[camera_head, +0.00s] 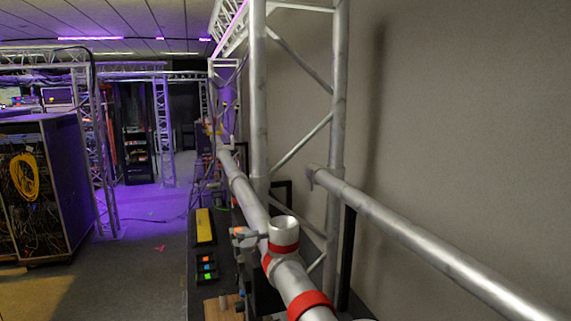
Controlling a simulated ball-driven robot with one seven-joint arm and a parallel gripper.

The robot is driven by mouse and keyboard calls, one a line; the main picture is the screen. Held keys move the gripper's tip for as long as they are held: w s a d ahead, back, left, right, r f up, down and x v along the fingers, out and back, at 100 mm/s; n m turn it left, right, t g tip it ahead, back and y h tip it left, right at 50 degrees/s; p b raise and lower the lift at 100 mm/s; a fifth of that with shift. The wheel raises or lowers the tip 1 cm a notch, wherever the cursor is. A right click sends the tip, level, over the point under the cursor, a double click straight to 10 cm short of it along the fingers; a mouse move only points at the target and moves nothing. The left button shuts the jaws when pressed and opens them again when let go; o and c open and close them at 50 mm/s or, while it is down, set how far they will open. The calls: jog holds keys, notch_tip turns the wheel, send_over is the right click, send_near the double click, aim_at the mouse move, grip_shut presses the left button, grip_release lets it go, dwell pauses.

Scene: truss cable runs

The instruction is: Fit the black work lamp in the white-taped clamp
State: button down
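A silvery truss tube runs from the bottom centre away from me. A clamp with an open, upright whitish cup (284,234) sits on it, with red tape (311,304) around the tube in front and red bands at the cup's base. A small grey lever or knob sticks out to its left. Farther along the tube is a small pale fitting (225,149), too small to tell whether it is the white-taped clamp. I cannot make out the black work lamp. My gripper is not in view.
A dark bench below the tube carries a yellow bar (205,226) and a black tray (207,282) with coloured squares. An upright truss (258,100) and a second tube (420,243) stand by the right wall. Open floor (140,225) lies left, beside a cable rack (62,185).

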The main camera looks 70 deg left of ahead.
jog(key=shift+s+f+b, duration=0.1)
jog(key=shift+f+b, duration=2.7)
jog(key=shift+b, duration=0.3)
dwell(1.6)
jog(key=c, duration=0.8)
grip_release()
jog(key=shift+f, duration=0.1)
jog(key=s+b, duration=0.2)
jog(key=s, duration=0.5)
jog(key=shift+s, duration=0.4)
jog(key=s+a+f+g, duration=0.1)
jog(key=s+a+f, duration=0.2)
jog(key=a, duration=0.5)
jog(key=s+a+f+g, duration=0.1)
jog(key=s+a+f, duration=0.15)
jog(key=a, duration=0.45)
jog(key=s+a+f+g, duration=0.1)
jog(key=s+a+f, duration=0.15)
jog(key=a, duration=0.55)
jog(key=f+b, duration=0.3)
jog(key=b, duration=0.1)
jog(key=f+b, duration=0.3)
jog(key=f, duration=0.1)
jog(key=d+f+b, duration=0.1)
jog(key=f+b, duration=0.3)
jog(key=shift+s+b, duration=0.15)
jog(key=shift+b, duration=0.15)
